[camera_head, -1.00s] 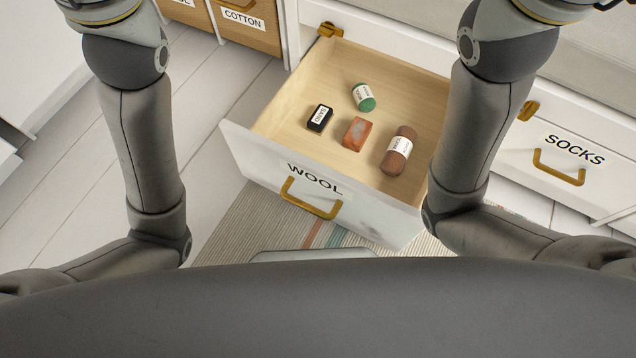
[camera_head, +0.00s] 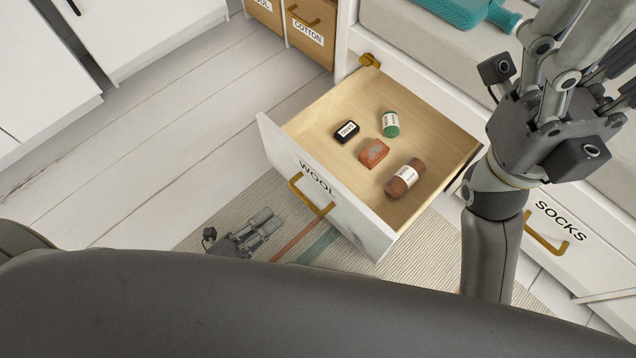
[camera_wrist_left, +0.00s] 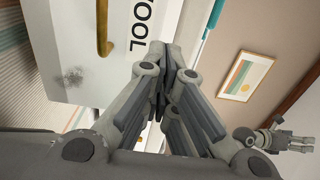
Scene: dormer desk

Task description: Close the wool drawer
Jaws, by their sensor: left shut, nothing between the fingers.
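The white wool drawer (camera_head: 283,152) stands pulled out, its front with a brass handle (camera_head: 311,197) and a WOOL label. Inside lie a black labelled block (camera_head: 346,132), a green roll (camera_head: 390,124), a rust-coloured block (camera_head: 374,153) and a brown roll (camera_head: 404,179). My left gripper (camera_head: 272,220) is low in front of the drawer, left of the handle, shut and empty. Its closed fingers (camera_wrist_left: 161,62) show in the left wrist view beside the drawer front.
A socks drawer (camera_head: 562,222) is shut at the right. Cotton drawers (camera_head: 309,30) stand at the back left. A teal hot-water bottle (camera_head: 462,10) lies on the bench. A striped rug (camera_head: 215,217) covers the floor before the drawer; the floor at left is clear.

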